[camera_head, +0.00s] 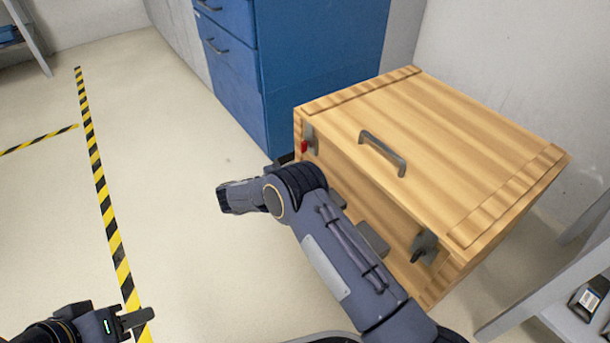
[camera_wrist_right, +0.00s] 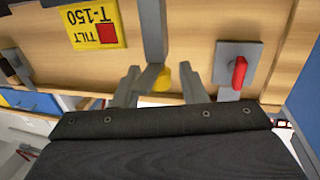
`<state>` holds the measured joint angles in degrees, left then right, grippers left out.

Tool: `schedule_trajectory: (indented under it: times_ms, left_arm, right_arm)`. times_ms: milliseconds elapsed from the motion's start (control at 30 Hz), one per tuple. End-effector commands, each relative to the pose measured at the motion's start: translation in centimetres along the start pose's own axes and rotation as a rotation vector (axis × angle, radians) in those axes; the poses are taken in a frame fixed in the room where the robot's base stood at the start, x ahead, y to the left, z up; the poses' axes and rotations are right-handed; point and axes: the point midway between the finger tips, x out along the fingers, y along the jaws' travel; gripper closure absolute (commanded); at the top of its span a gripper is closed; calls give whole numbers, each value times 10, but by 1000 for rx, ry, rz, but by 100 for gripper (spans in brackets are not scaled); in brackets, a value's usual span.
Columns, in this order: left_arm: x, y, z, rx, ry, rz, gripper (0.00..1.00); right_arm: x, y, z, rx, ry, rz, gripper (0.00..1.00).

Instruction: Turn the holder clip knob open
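The wooden case (camera_head: 465,140) has a clip with a red knob (camera_head: 304,146) at the left of its front. A second clip with a dark knob (camera_head: 424,247) is at the right. In the upside-down right wrist view, the red knob (camera_wrist_right: 239,72) sits on a grey plate (camera_wrist_right: 224,60) at right. The dark knob (camera_wrist_right: 14,70) is at far left. My right gripper (camera_wrist_right: 160,72) is open, its fingers apart in front of the case and left of the red knob. In the head view I cannot make out its fingers. My left gripper (camera_head: 135,320) is at bottom left, away from the case; its opening is unclear.
A grey handle (camera_head: 383,152) is on the case; a grey bar (camera_wrist_right: 152,30) and yellow piece (camera_wrist_right: 162,82) show near my right fingers. A yellow label (camera_wrist_right: 92,25) is beside them. A blue cabinet (camera_head: 310,60) stands behind. A shelf (camera_head: 550,300) is at right. Floor at left is clear.

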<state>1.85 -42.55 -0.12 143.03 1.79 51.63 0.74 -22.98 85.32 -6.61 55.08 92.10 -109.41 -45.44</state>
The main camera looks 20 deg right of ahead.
Motion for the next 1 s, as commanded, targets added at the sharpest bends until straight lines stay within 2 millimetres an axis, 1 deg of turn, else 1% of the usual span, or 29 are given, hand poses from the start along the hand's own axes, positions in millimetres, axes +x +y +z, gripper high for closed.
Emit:
schedule_trajectory:
  times_ms: [233,300,367,600,700,833,1000]
  left_arm:
    - [0,0,0,0,0,0,64]
    - [-2,1,-1,0,0,0,64]
    - [-4,2,-2,0,0,0,64]
    - [-14,6,-7,0,0,0,64]
    - [-16,7,-8,0,0,0,64]
    - [-17,8,-9,0,0,0,64]
    - [-17,8,-8,0,0,0,64]
  right_arm:
    - [0,0,0,1,0,-1,62]
    - [-4,0,-1,2,0,-2,62]
    - [-10,0,-1,2,0,-2,62]
    - [-51,0,-2,2,-1,-3,62]
    - [-65,0,-1,1,0,-2,62]
    - [-76,0,0,2,1,-2,62]
    - [-78,0,0,0,1,0,62]
